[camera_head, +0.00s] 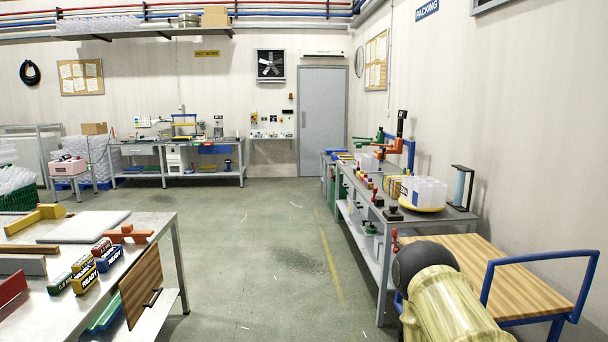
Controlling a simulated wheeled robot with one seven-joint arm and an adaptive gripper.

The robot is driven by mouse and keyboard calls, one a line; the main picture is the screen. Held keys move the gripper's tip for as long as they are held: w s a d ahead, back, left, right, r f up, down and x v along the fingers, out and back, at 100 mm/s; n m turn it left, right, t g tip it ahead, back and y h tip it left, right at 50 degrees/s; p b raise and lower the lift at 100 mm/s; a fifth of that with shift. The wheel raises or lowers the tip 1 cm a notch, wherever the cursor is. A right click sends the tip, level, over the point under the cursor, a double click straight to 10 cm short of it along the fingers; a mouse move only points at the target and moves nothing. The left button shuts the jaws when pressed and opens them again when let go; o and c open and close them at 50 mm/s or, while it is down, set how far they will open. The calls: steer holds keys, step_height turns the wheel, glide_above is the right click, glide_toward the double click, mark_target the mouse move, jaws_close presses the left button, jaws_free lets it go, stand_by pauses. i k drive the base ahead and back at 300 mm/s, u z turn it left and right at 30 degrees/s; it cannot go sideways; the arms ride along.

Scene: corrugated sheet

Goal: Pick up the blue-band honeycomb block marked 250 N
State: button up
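I cannot pick out a blue-band honeycomb block marked 250 N; no such marking is readable here. Small blocks (85,273) with yellow, green, red and blue faces lie on the near left table, some reading READY. White, box-like pieces (428,192) stand in a yellow tray (422,208) on the right bench, with yellowish pieces (392,189) beside them. They are too small to tell for sure. My gripper is not in view.
The left table (150,222) and the long right bench (452,216) flank a clear green floor (270,245). A wooden cart (515,290) with a blue handle stands at right. Workbenches (205,175) and a grey door (322,120) are at the back.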

mark_target(422, 191)
steer(key=u, duration=0.4)
steer(key=i, duration=6.55)
steer(key=z, duration=2.35)
